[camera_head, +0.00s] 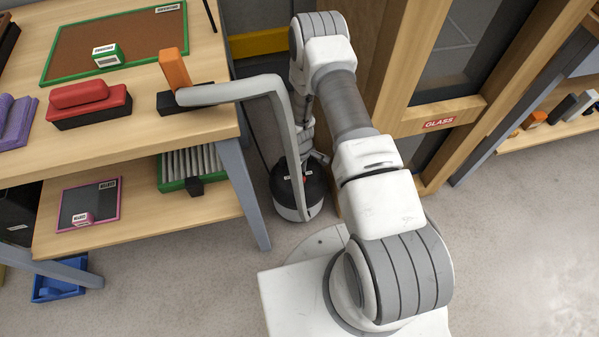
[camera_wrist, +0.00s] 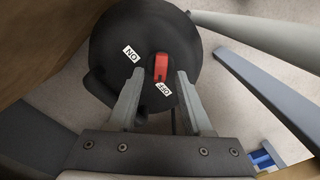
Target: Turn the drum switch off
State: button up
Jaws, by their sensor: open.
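The drum (camera_head: 291,178) is a squat cylinder, black above and pale below, on the floor beside the workbench. In the wrist view its black top (camera_wrist: 112,35) fills the upper middle. A red switch (camera_wrist: 160,67) sits on it, with a white ON label (camera_wrist: 131,53) to its upper left and an OFF label (camera_wrist: 164,89) just below it. I cannot tell clearly which label the switch points to. My gripper (camera_wrist: 158,76) is open, its two grey fingers either side of the switch, with no clear contact. In the head view my arm mostly hides the gripper.
A thick grey hose (camera_head: 283,110) rises by the drum and bends left over the workbench (camera_head: 130,140) to an orange handle (camera_head: 175,68). A bench leg (camera_head: 243,190) stands close left of the drum. A wooden glass-panelled cabinet (camera_head: 390,100) stands close right.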

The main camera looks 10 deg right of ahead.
aim_at(300, 176)
notch_tip(300, 176, up, 17)
jog(key=p, duration=0.5)
jog(key=shift+p, duration=0.35)
